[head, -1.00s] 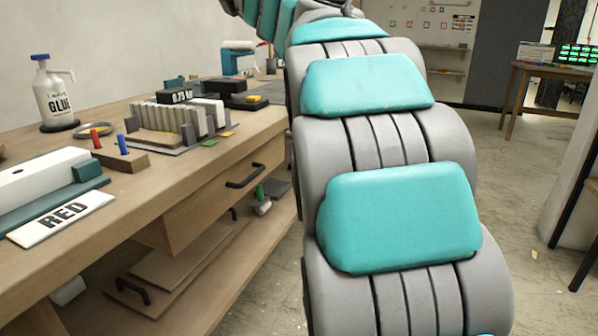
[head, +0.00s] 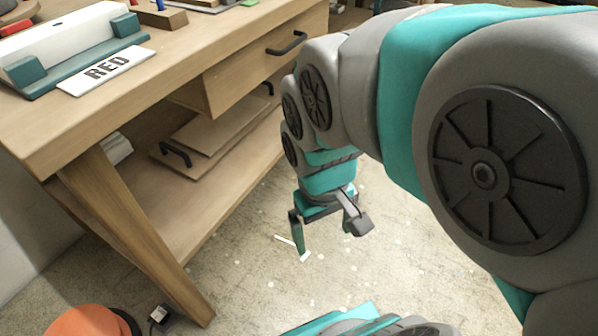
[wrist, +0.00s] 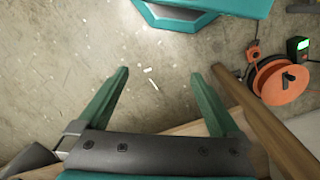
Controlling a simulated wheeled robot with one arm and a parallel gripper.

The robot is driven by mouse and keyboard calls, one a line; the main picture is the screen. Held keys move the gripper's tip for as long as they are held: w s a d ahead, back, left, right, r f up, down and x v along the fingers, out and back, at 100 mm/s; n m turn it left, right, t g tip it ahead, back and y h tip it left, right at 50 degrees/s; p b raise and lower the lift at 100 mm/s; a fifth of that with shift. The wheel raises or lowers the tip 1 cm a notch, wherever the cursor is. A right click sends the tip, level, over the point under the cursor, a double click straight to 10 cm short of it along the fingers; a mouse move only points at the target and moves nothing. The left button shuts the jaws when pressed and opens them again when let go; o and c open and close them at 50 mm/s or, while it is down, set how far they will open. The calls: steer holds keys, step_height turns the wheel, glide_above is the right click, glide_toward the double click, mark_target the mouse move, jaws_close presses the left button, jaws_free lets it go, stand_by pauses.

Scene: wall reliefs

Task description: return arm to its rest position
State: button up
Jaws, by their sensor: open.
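My gripper (head: 328,240) hangs at the end of my folded grey and teal arm in the head view, pointing down over the concrete floor to the right of the workbench. In the wrist view my gripper (wrist: 158,88) shows two green fingers spread wide apart. It is open, with nothing between the fingers but floor. Part of my teal base shows at the top of the wrist view and at the bottom of the head view.
The wooden workbench (head: 120,112) stands at the left, with a slanting leg (head: 135,240) and a lower shelf. A RED sign (head: 107,70) lies on its top. An orange cable reel (wrist: 281,82) is on the floor. The floor (head: 250,285) around my gripper is mostly clear.

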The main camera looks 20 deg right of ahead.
steer(key=shift+g+y, duration=0.4)
steer(key=shift+g, duration=0.4)
steer(key=s+a, duration=0.1)
steer(key=s+f, duration=0.1)
steer(key=s, duration=0.1)
steer(key=s+a, duration=0.1)
steer(key=s, duration=0.1)
steer(key=shift+a+f, duration=0.15)
steer(key=shift+a, duration=0.15)
stand_by(5.2)
